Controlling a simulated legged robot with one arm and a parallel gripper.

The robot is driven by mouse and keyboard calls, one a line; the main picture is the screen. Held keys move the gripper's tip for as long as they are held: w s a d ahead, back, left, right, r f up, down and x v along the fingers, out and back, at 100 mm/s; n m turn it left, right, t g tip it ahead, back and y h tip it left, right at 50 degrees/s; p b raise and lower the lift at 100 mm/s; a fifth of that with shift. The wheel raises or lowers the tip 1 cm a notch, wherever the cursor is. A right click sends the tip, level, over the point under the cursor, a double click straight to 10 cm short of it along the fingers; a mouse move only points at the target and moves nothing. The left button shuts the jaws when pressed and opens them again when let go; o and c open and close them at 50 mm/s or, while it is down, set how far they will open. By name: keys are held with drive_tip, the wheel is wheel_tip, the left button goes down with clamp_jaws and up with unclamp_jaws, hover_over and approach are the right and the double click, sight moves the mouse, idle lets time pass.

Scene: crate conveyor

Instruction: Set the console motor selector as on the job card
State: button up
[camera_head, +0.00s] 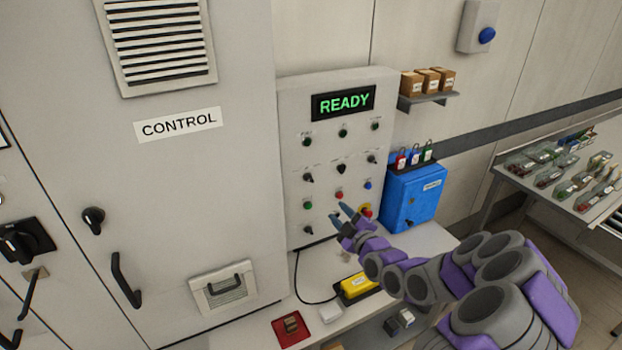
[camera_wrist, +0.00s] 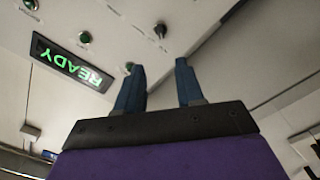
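The console (camera_head: 320,130) is a pale grey panel with a green READY display (camera_head: 344,103). It carries lamps, buttons and several small black selectors, including a left one (camera_head: 308,178), a middle one (camera_head: 341,168) and a right one (camera_head: 371,159). Their labels are too small to read, so I cannot tell which is the motor selector. My gripper (camera_head: 346,214) is open and empty in front of the lower part of the console. In the wrist view its two fingers (camera_wrist: 160,78) are apart, with a selector (camera_wrist: 160,31) beyond them. I cannot make out a job card.
A red emergency button (camera_head: 366,211) sits at the console's lower right. A blue box (camera_head: 413,197) with padlocks above stands right of it. A yellow device (camera_head: 357,286) and red tray (camera_head: 292,327) lie on the bench (camera_head: 262,325). The CONTROL cabinet (camera_head: 190,190) stands left.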

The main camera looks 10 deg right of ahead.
sight(311, 181)
drive_tip(key=shift+b+x, duration=1.2)
drive_tip(key=shift+x, duration=7.35)
drive_tip(key=shift+f, duration=0.15)
drive_tip(key=shift+s, duration=0.1)
drive_tip(key=shift+c, duration=0.5)
clamp_jaws()
